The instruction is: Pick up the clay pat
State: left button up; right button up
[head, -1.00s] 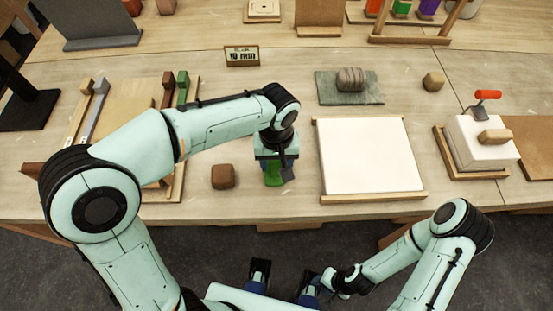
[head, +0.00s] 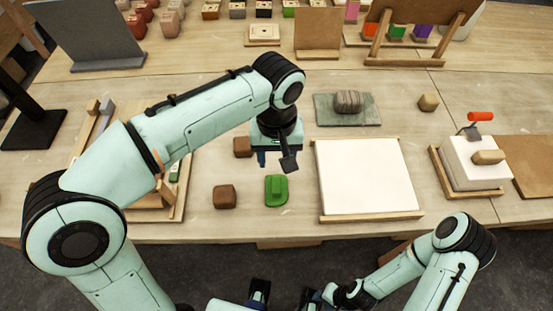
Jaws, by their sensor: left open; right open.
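No thing here is plainly marked as the clay pat. A striped grey-brown rounded lump (head: 348,101) rests on a greenish slab (head: 326,117) at the back middle. Plain brown lumps lie on the table: one (head: 224,197) at the front left, one (head: 242,147) behind it, and a lighter one (head: 428,103) at the right. My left gripper (head: 275,161) is open, points down and appears empty, just right of the rear brown lump. Its fingers are partly hidden by the wrist. My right gripper (head: 283,289) is open at the bottom edge, off the table, partly cut off.
My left arm covers part of the wooden rack (head: 178,205).

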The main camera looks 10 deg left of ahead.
aim_at(224, 196)
jog(key=k, duration=1)
